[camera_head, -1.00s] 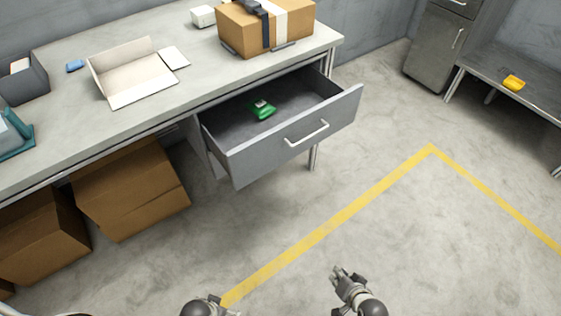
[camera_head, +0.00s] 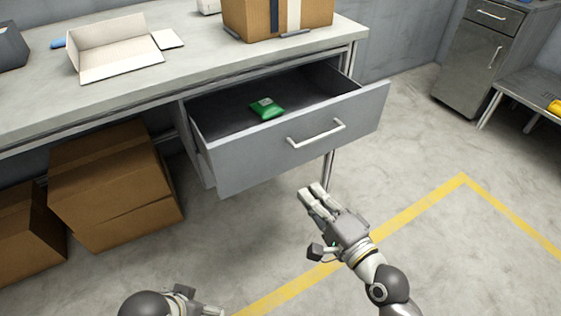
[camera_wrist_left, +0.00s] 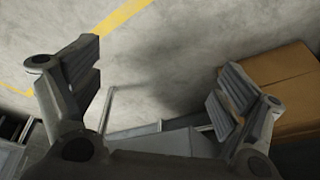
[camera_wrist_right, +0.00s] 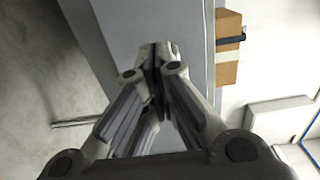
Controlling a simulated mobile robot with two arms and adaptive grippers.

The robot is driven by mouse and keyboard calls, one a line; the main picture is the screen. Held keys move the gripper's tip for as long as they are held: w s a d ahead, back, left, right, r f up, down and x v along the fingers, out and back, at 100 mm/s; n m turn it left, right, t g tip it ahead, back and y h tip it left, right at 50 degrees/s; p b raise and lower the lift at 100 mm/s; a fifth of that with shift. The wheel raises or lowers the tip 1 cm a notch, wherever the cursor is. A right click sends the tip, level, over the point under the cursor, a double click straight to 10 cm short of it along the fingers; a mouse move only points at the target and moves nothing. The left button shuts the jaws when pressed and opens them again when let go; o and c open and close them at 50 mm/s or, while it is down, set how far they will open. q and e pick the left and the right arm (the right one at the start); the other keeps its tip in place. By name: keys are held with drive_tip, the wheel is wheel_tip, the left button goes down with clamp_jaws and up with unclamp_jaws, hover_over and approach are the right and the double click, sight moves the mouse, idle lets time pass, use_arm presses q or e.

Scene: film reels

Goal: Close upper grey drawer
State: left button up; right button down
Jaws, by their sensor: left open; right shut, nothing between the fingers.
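The upper grey drawer (camera_head: 302,146) under the workbench is pulled out, with a silver bar handle (camera_head: 316,132) on its front. A green packet (camera_head: 266,108) lies inside it. My right gripper (camera_head: 313,193) is shut and empty, in front of and below the drawer front, apart from it in the head view. The shut fingers also show in the right wrist view (camera_wrist_right: 158,62), before a grey panel. My left gripper (camera_wrist_left: 160,85) is open and empty in the left wrist view. In the head view it is low, near the bottom edge, and its fingers are only partly visible.
The workbench top (camera_head: 200,60) carries an open white box (camera_head: 115,50) and a cardboard box (camera_head: 270,18). Brown cartons (camera_head: 115,190) stand beneath it at left. A grey cabinet (camera_head: 478,55) stands at back right. The floor right of the drawer is clear.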

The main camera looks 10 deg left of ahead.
sight(274, 149)
drive_tip(key=b+x, duration=0.2)
drive_tip(key=x, duration=1)
drive_tip(key=shift+w+a, duration=0.25)
drive_tip(key=shift+w, duration=0.05)
drive_tip(key=shift+w+a, duration=0.3)
drive_tip(key=shift+w, duration=0.15)
use_arm(q)
drive_tip(key=shift+w+d+f+t, duration=0.15)
drive_tip(key=shift+w+f+t, duration=0.25)
drive_tip(key=shift+w+f, duration=0.35)
drive_tip(key=shift+r, duration=0.1)
